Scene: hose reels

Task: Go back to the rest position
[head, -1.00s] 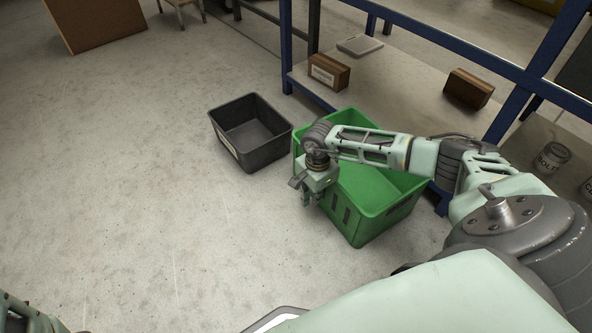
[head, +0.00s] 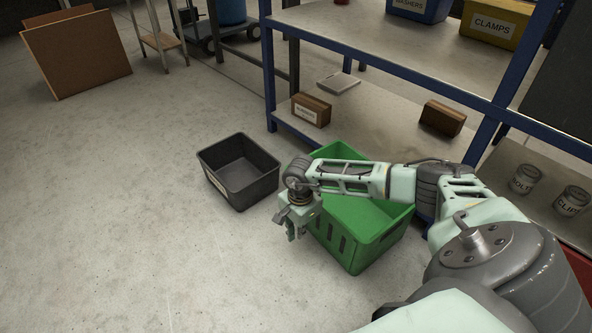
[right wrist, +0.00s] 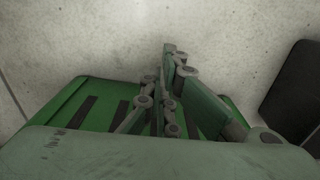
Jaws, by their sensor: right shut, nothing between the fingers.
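My right gripper (head: 293,230) hangs fingers-down just left of the green crate (head: 370,252), above the floor. It is shut and empty. The right wrist view shows its fingers (right wrist: 168,75) pressed together, with the slotted side of the green crate (right wrist: 95,105) beside them and bare floor beyond. My right arm reaches across the top of the green crate and hides part of its opening. The visible part of the crate's inside looks empty. My left gripper is not in view.
A dark grey bin (head: 238,185) stands empty on the floor left of the green crate. A blue-framed shelf (head: 390,72) behind holds cardboard boxes (head: 311,110), jars (head: 525,179) and a yellow bin (head: 490,25).

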